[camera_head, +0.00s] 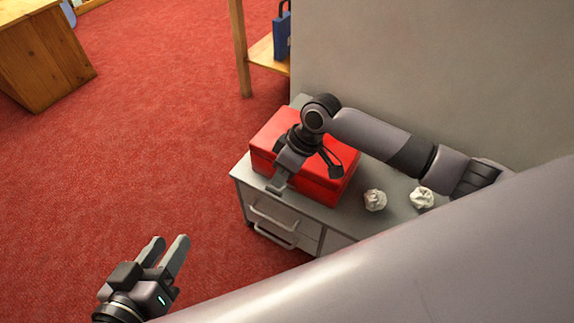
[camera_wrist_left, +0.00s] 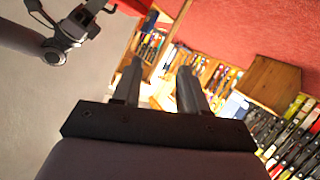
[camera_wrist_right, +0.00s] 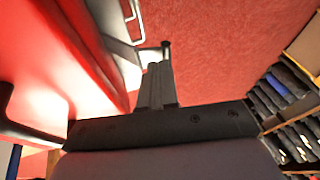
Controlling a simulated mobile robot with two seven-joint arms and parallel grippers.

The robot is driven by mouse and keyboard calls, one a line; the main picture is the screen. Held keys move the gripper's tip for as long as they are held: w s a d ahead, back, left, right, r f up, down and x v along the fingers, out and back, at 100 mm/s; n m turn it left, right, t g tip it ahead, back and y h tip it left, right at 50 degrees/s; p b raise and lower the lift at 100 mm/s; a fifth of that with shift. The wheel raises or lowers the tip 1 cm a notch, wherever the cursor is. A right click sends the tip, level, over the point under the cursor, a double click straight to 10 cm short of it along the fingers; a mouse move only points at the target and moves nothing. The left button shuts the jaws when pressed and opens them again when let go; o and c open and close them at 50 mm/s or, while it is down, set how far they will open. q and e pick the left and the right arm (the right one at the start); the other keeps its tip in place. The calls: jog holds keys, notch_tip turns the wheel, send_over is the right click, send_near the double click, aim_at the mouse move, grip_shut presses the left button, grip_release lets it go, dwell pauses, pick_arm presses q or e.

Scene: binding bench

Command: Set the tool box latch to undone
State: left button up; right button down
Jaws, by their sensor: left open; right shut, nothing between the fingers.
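The red tool box (camera_head: 335,187) sits closed on a grey drawer cabinet. My right gripper (camera_head: 277,187) is at the box's front edge, pointing down, shut and empty. In the right wrist view its fingers (camera_wrist_right: 157,68) are together, with the red box (camera_wrist_right: 40,65) close on the left. A dark part (camera_head: 333,164) shows on or over the lid; I cannot tell whether it is the handle. I cannot make out the latch; my right gripper and wrist cover part of the box front. My left gripper (camera_head: 168,243) is open and empty over the carpet, away from the box.
The grey cabinet (camera_head: 322,214) has drawer handles (camera_head: 272,237) on its front. A wall stands behind. A wooden shelf (camera_head: 262,52) is at the back; red carpet (camera_head: 130,150) is clear at left.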

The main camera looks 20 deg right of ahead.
aim_at(274, 191)
jog(key=shift+s+a, duration=0.1)
dwell(0.3)
jog(key=s+a+p, duration=0.1)
jog(key=p, duration=0.3)
jog(key=shift+a+f, duration=0.1)
jog(key=shift+f, duration=0.1)
jog(key=shift+s+a+f+p, duration=0.2)
jog(key=shift+a+f+p, duration=0.1)
jog(key=shift+f+p, duration=0.15)
jog(key=shift+s+a+f+p, duration=0.2)
jog(key=shift+a+f+p, duration=0.05)
jog(key=shift+f+p, duration=0.2)
pick_arm(q)
jog(key=a+y, duration=0.1)
jog(key=s+a+r+y, duration=0.1)
jog(key=a, duration=0.1)
jog(key=a+m, duration=0.1)
jog(key=shift+s+a+r+y, duration=0.15)
jog(key=shift+s+a+y, duration=0.05)
jog(key=shift+y, duration=0.2)
pick_arm(e)
jog(key=shift+w+d, duration=0.1)
pick_arm(q)
jog(key=shift+r, duration=0.3)
pick_arm(e)
jog(key=shift+w+d+r, duration=0.4)
jog(key=shift+d, duration=0.1)
pick_arm(q)
jog(key=shift+a, duration=0.1)
